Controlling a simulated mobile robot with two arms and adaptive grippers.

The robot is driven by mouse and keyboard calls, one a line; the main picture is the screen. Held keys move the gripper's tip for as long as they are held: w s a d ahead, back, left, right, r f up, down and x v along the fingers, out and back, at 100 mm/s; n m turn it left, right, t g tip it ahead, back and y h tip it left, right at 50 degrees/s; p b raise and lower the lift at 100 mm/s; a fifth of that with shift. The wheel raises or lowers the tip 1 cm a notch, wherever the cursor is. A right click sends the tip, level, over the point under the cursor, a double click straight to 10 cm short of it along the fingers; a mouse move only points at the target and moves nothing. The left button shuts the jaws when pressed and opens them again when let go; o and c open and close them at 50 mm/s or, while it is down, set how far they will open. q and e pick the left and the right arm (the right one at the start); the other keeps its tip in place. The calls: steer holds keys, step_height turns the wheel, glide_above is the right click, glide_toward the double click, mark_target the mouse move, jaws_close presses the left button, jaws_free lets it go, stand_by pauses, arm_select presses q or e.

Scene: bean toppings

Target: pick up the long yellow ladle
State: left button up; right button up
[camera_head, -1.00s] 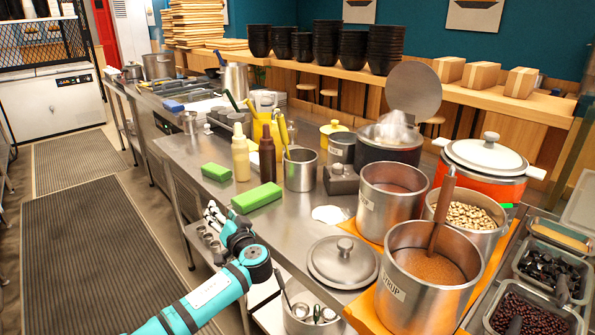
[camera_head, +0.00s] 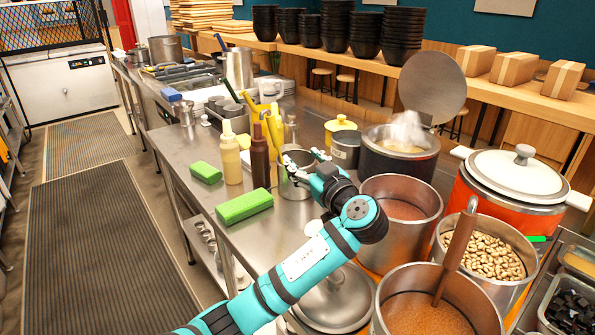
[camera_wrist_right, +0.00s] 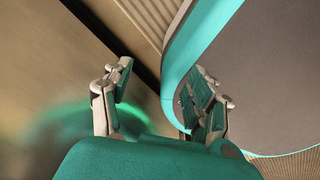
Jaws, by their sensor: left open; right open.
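The long yellow ladle (camera_head: 275,130) stands tilted in a steel pot (camera_head: 296,188) on the counter. Its handle rises above the rim and its bowl is hidden inside the pot. My left gripper (camera_head: 303,163) is open over the pot, just right of the handle. The fingers are small in the picture, and I cannot tell whether they touch the handle. My right gripper (camera_wrist_right: 160,104) is open and empty in the right wrist view, low down beside my own teal body, away from the counter objects.
A brown bottle (camera_head: 260,163) and a cream bottle (camera_head: 231,158) stand left of the pot. Green sponges (camera_head: 244,206) lie in front. Large steel pots (camera_head: 400,200) and an orange cooker (camera_head: 505,195) crowd the right. Steam rises from the dark pot (camera_head: 400,160).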

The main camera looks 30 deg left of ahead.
arm_select(q)
steer(key=p, duration=0.1)
glide_toward(277, 137)
steer(key=x, duration=0.2)
steer(key=p+x, duration=0.1)
steer(key=x, duration=0.3)
steer(key=shift+w+f, duration=0.15)
steer(key=shift+a, duration=0.1)
steer(key=shift+w+a, duration=0.15)
steer(key=shift+a, duration=0.1)
steer(key=p+x, duration=0.1)
steer(key=x, duration=0.2)
steer(key=shift+w+a+p, duration=0.2)
steer(key=shift+a+p, duration=0.1)
steer(key=shift+w+a, duration=0.3)
steer(key=shift+a, duration=0.15)
steer(key=shift+d, duration=0.1)
arm_select(e)
steer(key=r, duration=0.1)
steer(key=s+r, duration=0.2)
steer(key=r, duration=0.1)
steer(key=shift+d, duration=0.2)
